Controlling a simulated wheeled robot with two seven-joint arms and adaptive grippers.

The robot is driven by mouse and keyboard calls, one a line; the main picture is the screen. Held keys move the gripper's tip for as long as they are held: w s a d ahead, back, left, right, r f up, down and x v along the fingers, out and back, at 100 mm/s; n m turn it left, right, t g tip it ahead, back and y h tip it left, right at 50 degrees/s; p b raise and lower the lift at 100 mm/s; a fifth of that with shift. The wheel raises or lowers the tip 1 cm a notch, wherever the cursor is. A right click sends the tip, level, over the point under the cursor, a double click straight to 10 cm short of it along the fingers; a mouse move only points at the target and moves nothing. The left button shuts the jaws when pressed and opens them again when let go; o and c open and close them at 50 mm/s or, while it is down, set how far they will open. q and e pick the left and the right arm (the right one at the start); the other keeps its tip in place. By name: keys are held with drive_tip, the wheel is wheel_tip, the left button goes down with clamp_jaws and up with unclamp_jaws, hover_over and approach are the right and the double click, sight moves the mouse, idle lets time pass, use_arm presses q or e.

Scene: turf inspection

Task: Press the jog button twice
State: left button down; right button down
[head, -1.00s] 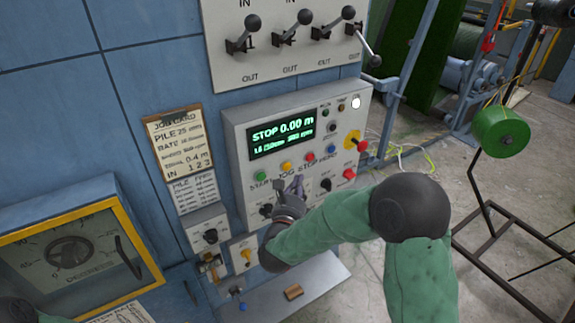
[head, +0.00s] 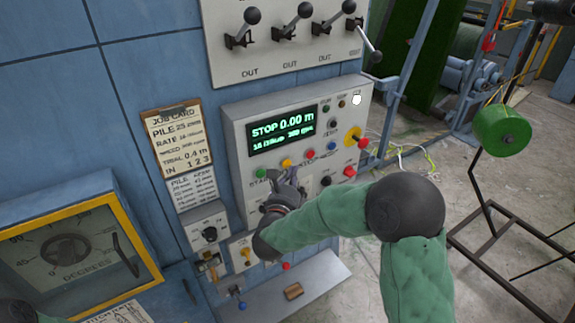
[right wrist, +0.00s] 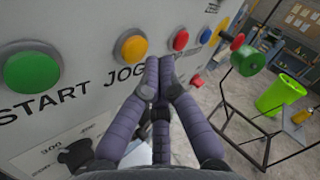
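The jog button is the yellow-orange button (head: 286,164) above the word JOG on the grey control panel (head: 236,128); it also shows in the right wrist view (right wrist: 131,46). My right gripper (head: 290,174) is at the panel just below this button, partly covering the lettering. In the right wrist view its purple fingers (right wrist: 160,62) are together with nothing between them. Their tips appear right of and slightly below the jog button, toward the red button (right wrist: 180,40). I see no clear contact. The display (head: 282,136) reads STOP 0.00 m.
The green start button (head: 261,173) is left of the jog button; red and blue buttons are to its right. Levers (head: 290,27) stick out above the panel. A ledge (head: 320,284) juts out below. A black frame with a green spool (head: 500,130) stands at right.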

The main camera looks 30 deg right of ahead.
drive_tip(key=shift+w, duration=0.1)
idle(0.8)
drive_tip(key=shift+w+b, duration=0.35)
drive_tip(key=shift+b, duration=0.4)
drive_tip(key=shift+w+a+b, duration=0.1)
drive_tip(key=shift+w+b, duration=0.4)
idle(0.5)
drive_tip(key=shift+s, duration=0.15)
drive_tip(key=shift+s+b, duration=0.65)
drive_tip(key=shift+s, duration=0.1)
